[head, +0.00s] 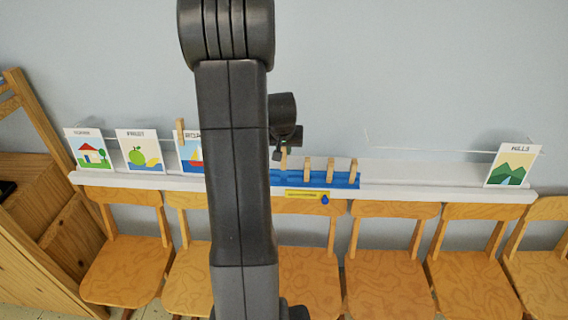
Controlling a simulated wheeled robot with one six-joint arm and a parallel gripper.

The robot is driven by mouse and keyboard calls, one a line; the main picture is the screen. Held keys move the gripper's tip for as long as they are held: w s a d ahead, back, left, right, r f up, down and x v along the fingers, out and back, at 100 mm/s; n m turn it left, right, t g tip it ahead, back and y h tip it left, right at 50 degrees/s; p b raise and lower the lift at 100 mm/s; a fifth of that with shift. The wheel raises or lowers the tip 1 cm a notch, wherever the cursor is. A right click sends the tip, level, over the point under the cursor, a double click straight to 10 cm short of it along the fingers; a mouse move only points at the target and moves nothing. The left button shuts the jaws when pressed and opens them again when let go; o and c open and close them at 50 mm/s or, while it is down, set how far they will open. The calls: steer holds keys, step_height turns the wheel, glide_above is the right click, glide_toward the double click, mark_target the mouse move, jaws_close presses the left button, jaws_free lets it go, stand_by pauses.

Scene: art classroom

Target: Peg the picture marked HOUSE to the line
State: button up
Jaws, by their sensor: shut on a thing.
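The HOUSE picture (90,152), a card with a red-roofed house and a green tree, stands at the far left of the white ledge (430,188); its small label is hard to read. The thin pale line (440,148) runs along the wall, partly hidden by my arm. Several wooden pegs (330,169) stand on a blue strip (318,184) on the ledge. My gripper (285,150), partly hidden behind my arm, is shut on a wooden peg (284,160) at the strip's left part. I cannot tell whether this peg is clear of the strip.
A fruit picture (139,152) and a boat picture (191,158), with a peg (180,131) at its top, stand left of my arm. A hills picture (513,166) is at the right. Wooden chairs (388,285) line the front below the ledge; a wooden cabinet (40,225) is at left.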

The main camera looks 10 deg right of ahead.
mark_target(283, 160)
steer(key=shift+s+a+r+b, duration=0.15)
steer(key=shift+s+a+b, duration=0.1)
steer(key=shift+s, duration=0.55)
steer(key=shift+s+a+r+b, duration=0.1)
steer(key=shift+s+a+r, duration=0.1)
steer(key=shift+s, duration=0.6)
